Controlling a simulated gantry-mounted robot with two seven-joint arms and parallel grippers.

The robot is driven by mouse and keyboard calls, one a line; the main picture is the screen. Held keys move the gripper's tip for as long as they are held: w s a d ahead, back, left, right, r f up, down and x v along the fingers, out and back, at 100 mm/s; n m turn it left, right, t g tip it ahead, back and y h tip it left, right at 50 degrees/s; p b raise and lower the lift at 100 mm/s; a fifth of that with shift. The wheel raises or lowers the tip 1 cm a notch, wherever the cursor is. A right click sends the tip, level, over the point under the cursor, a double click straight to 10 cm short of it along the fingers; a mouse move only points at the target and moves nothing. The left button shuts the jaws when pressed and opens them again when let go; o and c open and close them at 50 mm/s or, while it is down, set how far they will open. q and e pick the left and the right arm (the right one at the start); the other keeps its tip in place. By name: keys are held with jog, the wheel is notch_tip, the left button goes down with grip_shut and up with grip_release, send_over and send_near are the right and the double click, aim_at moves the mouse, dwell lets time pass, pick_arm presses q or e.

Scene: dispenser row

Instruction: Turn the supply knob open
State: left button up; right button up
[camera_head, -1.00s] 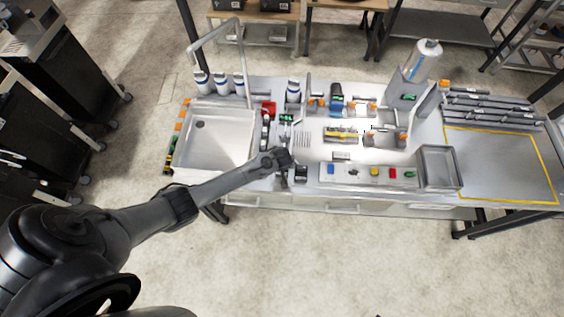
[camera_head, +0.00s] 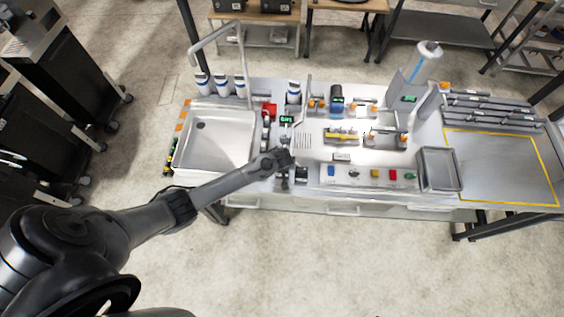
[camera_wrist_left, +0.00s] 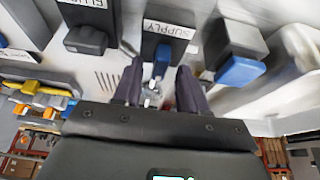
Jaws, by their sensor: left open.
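The supply knob (camera_wrist_left: 162,62) is a blue lever on a dark box with a white SUPPLY label (camera_wrist_left: 168,29) in the left wrist view. My left gripper (camera_wrist_left: 160,72) is open, with one dark finger on each side of the blue lever's line. I cannot tell whether the fingers touch it. A small silver part shows between the fingers below the lever. In the head view my left gripper (camera_head: 285,180) is at the bench's front, right of the sink, and its wrist hides the knob. My right gripper is not in view.
In the head view are the sink (camera_head: 217,140), a button panel (camera_head: 368,175) and a grey tray (camera_head: 440,168). The yellow-outlined area (camera_head: 500,165) is clear.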

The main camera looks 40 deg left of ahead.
pick_arm(q)
jog(key=v, duration=1)
jog(key=shift+s, duration=0.15)
jog(key=s+d+f+g+h, duration=0.1)
jog(key=s+d+f, duration=0.2)
jog(key=s, duration=0.5)
jog(key=s+d+f+g+h, duration=0.1)
jog(key=s+d+f, duration=0.15)
jog(key=s, duration=0.55)
jog(key=s+d+r+m, duration=0.1)
jog(key=s+r+m, duration=0.1)
jog(key=r, duration=0.4)
jog(key=s+d+r+m+t, duration=0.1)
jog(key=s+r+m, duration=0.1)
jog(key=r+m, duration=0.2)
jog(key=s+d+r+m+t+h, duration=0.1)
jog(key=r+m, duration=0.2)
jog(key=r, duration=0.6)
jog(key=shift+s+m, duration=0.3)
jog(key=shift+s, duration=0.1)
